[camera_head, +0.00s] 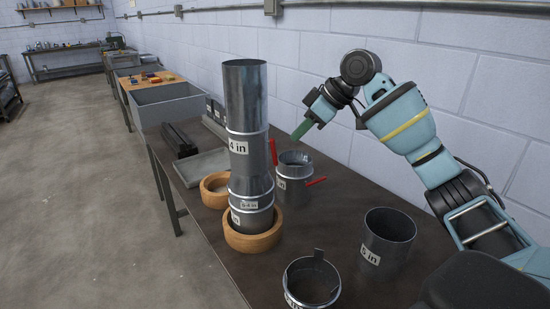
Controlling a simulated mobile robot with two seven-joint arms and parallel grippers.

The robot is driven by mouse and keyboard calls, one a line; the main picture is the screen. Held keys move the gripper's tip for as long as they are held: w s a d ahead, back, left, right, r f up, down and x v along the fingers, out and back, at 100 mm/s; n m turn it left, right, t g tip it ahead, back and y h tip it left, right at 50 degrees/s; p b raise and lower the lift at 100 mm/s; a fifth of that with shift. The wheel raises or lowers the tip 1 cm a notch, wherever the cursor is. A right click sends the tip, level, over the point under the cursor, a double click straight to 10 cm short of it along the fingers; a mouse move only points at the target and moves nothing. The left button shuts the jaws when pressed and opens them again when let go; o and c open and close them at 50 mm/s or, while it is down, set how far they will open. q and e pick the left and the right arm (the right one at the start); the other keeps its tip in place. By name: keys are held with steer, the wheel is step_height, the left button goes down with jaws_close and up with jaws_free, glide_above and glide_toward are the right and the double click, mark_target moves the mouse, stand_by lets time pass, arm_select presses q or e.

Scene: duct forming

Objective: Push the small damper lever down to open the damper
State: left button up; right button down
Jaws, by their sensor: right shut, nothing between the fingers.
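A short grey metal duct piece (295,185) with a partly hidden "in" label stands on the dark table, open end up. A red lever (273,152) stands nearly upright at its left side. A second red lever (316,181) sticks out from its right side, nearly level. I cannot tell which one is the small damper lever. My right gripper (296,136) has green fingers, shut and empty, pointing down and left. It is above the duct piece and appears apart from both levers. My left gripper is not in view.
A tall duct stack (247,100) stands left of the levers in a wooden ring (252,238). Another wooden ring (214,198) sits behind it. Open duct pieces stand at the front (311,285) and right (388,240). A grey tray (200,167) lies farther back.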

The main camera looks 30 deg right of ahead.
steer(key=x, duration=0.7)
stand_by(0.4)
steer(key=shift+s+d+r, duration=0.25)
steer(key=shift+s+d, duration=0.25)
steer(key=shift+s, duration=0.05)
steer(key=shift+s+d+r, duration=0.3)
steer(key=shift+s+d, duration=0.2)
steer(key=shift+s, duration=0.1)
steer(key=v, duration=0.7)
steer(key=shift+s+d+r, duration=0.2)
steer(key=shift+r, duration=0.1)
